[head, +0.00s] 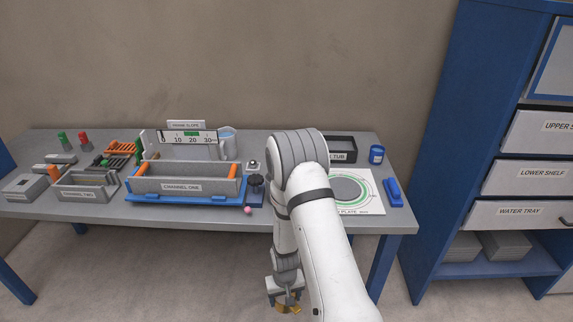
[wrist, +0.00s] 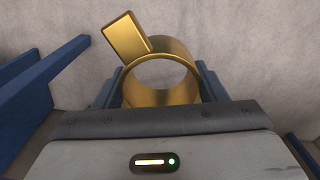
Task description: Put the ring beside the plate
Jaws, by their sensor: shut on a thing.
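The ring (head: 290,308) is a gold-coloured short tube with a flat tab; it also shows large in the wrist view (wrist: 165,92). My gripper (head: 285,296) is shut on it, with one finger on each side of the tube in the wrist view (wrist: 161,88). In the head view the gripper and ring are low, in front of the table's front edge and over the floor. The plate (head: 372,203) is a white square with a grey disc and green circle, at the table's right end. My arm hides its left part and part of its label.
The table (head: 395,217) has a blue block (head: 393,192) right of the plate, a black tub (head: 341,156) and a blue jar (head: 376,154) behind it. The channel tank (head: 187,184) stands left of my arm. A blue shelf unit (head: 440,130) stands at the right.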

